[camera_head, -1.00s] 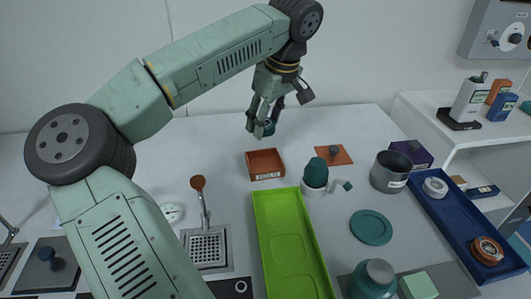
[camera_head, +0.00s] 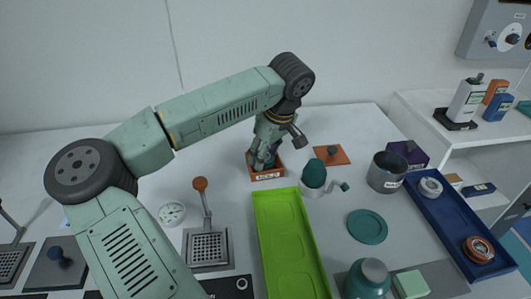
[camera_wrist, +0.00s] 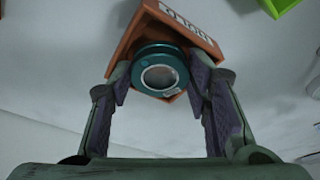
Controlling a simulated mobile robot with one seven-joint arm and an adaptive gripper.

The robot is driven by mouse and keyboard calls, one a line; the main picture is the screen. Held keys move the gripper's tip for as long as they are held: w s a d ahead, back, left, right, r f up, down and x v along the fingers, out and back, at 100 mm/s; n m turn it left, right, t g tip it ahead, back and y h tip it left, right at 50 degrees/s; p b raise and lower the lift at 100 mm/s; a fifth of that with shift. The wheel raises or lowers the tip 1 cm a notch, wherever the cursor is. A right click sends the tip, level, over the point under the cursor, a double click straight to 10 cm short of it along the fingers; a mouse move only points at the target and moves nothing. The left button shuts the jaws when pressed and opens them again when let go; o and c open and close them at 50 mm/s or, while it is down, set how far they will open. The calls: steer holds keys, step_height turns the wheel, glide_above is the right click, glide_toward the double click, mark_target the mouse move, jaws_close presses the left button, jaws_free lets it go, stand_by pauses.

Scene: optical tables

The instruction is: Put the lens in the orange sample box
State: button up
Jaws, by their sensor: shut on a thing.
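The lens (camera_wrist: 160,72), a teal ring with a clear round centre, is between the fingers of my gripper (camera_wrist: 160,80) in the wrist view. My gripper is shut on it. The orange sample box (camera_wrist: 190,20), with a white label, is right behind the lens in that view. In the head view my gripper (camera_head: 262,162) is down at the orange box (camera_head: 267,176), and its fingers cover much of the box's inside. The lens is mostly hidden there, so I cannot tell whether it touches the box floor.
A bright green tray (camera_head: 285,245) stands in front of the box. A wooden-knobbed stand (camera_head: 204,210) is to the left. Free table lies behind the box.

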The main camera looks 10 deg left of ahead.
steer(key=shift+s+d+f+b, duration=0.1)
steer(key=shift+s+f+b, duration=0.1)
steer(key=shift+f+b, duration=0.5)
steer(key=o, duration=0.8)
steer(key=shift+o, duration=1.1)
steer(key=shift+f, duration=0.1)
steer(key=shift+w+d+r+p, duration=0.1)
steer(key=shift+r+p, duration=0.5)
steer(key=shift+p, duration=0.15)
steer(key=b+v, duration=0.2)
steer(key=v, duration=1)
steer(key=shift+r, duration=0.25)
steer(key=shift+w, duration=0.15)
